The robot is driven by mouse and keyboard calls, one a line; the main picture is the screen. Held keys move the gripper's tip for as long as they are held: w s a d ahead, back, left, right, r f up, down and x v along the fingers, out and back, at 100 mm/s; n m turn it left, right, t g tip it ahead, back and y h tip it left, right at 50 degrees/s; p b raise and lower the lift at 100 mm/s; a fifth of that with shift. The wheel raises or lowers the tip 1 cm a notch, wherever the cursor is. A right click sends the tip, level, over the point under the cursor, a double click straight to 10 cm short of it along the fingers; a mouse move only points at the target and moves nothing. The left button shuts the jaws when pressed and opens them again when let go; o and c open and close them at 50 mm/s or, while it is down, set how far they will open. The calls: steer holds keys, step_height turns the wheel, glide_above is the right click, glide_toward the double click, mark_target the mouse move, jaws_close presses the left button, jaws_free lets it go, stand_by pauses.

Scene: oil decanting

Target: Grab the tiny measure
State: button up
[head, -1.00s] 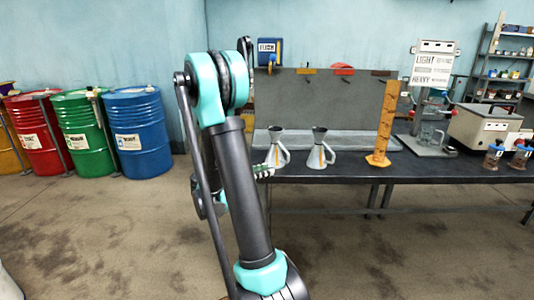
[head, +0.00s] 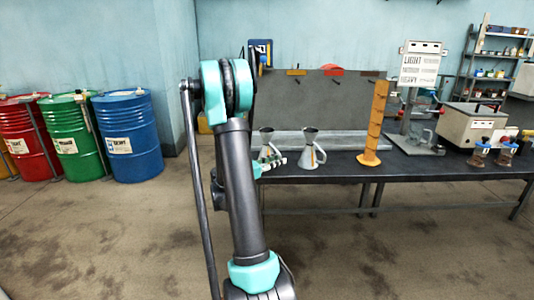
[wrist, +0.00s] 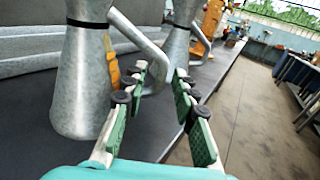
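Two grey metal measures with flared tops and side handles stand upright on the dark bench. The left measure (head: 266,140) is partly hidden by my gripper (head: 276,162); the right measure (head: 311,150) stands clear. I cannot tell by size which one is the tiny measure. In the wrist view the near measure (wrist: 80,85) is large at left, its bent handle (wrist: 150,48) reaching toward the space between the fingertips. The other measure (wrist: 178,42) is farther behind. My gripper (wrist: 162,75) is open, with no visible grip on the handle.
A tall orange stepped stand (head: 375,125) is right of the measures on the bench (head: 420,168). Drums (head: 128,135) stand at left.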

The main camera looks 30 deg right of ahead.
steer(key=d, duration=0.4)
steer(key=shift+r, duration=0.35)
steer(key=shift+w+d, duration=0.1)
steer(key=shift+d, duration=0.55)
steer(key=shift+c, duration=0.4)
jaws_close()
